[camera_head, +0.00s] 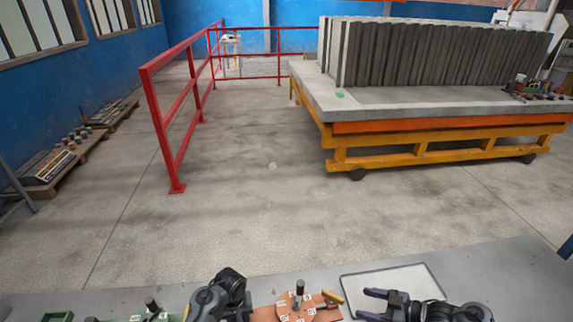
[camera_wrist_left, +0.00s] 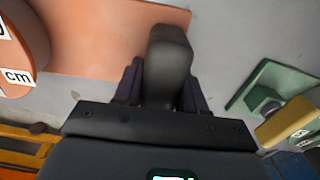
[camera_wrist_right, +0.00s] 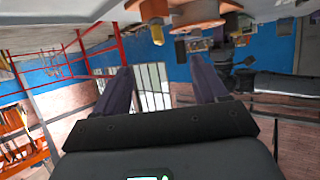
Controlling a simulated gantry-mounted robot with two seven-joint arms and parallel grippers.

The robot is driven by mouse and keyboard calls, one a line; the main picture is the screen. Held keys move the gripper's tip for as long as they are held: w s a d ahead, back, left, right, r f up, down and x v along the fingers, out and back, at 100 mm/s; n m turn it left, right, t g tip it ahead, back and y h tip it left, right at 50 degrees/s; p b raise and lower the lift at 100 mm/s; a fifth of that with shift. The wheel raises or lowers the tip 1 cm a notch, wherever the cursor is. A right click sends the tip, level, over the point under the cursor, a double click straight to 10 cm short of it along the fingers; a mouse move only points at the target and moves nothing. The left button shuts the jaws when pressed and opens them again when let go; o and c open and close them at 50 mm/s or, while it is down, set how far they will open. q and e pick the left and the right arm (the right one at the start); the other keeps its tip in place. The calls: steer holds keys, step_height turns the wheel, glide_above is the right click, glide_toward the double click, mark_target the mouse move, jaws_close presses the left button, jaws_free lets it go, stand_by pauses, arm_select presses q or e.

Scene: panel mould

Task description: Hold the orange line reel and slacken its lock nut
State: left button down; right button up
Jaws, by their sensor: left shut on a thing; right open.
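The orange line reel (camera_head: 297,308) sits at the bottom of the head view, with white labels on its disc and a dark upright post (camera_head: 299,287) at its middle. I cannot tell which part is the lock nut. A yellow handle (camera_head: 332,298) sticks up at its right side. My left gripper (camera_wrist_left: 160,85) is shut on a dark grey grip (camera_wrist_left: 168,50) beside the reel's orange plate (camera_wrist_left: 110,30). My right gripper (camera_head: 370,304) is open and empty, right of the reel. The reel also shows upside down in the right wrist view (camera_wrist_right: 200,18).
A pale tray (camera_head: 436,276) lies behind my right gripper. Green parts (camera_head: 135,318) stand left of my left arm. A green and yellow item (camera_wrist_left: 285,120) shows in the left wrist view. Beyond the table are a red railing (camera_head: 172,140) and a yellow cart (camera_head: 440,150).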

steer(key=shift+o, duration=1.2)
steer(key=shift+w+a, duration=0.1)
steer(key=shift+w, duration=0.2)
steer(key=shift+o, duration=1.1)
steer(key=w+a+m+t+h, duration=0.1)
steer(key=w+m+h, duration=0.3)
steer(key=w, duration=0.5)
steer(key=shift+a+t+h, duration=0.25)
steer(key=shift+t+h, duration=0.05)
steer(key=shift+h, duration=0.5)
step_height(320, 180, up, 7)
steer(key=m+g+h, duration=0.6)
steer(key=m+g, duration=0.2)
steer(key=m, duration=0.6)
glide_above(333, 295)
step_height(333, 295, down, 10)
steer(key=shift+f, duration=0.25)
steer(key=shift+c, duration=0.2)
